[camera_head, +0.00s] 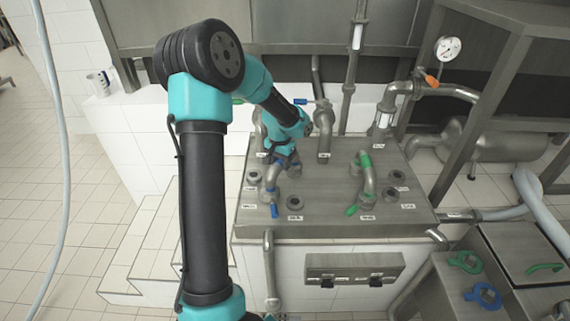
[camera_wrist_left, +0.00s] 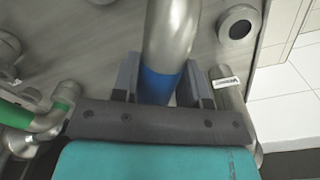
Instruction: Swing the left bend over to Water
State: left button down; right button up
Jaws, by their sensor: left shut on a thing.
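The left bend (camera_head: 270,178) is a steel pipe with a blue band and blue handle, on the left of the steel panel (camera_head: 330,226). My left gripper (camera_head: 282,162) reaches down to it from above. In the left wrist view my gripper (camera_wrist_left: 160,85) has its two fingers on either side of the bend (camera_wrist_left: 170,35), at its blue band, and is shut on it. Small white labels sit beside the ports; I cannot read which one says Water. My right gripper is not in view.
A second bend (camera_head: 369,176) with green bands stands to the right on the panel. Open ports (camera_head: 294,201) lie between the two bends. Upright pipes (camera_head: 323,130) rise behind. A pressure gauge (camera_head: 448,48) is at the upper right.

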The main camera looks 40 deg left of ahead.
pick_arm(q)
jog(key=shift+s+a+m, duration=0.1)
jog(key=shift+a+m, duration=0.5)
jog(key=shift+m, duration=0.1)
jog(key=c, duration=0.7)
grip_release()
jog(key=shift+o, duration=0.2)
notch_tip(320, 180, up, 17)
jog(key=shift+a+r, duration=0.2)
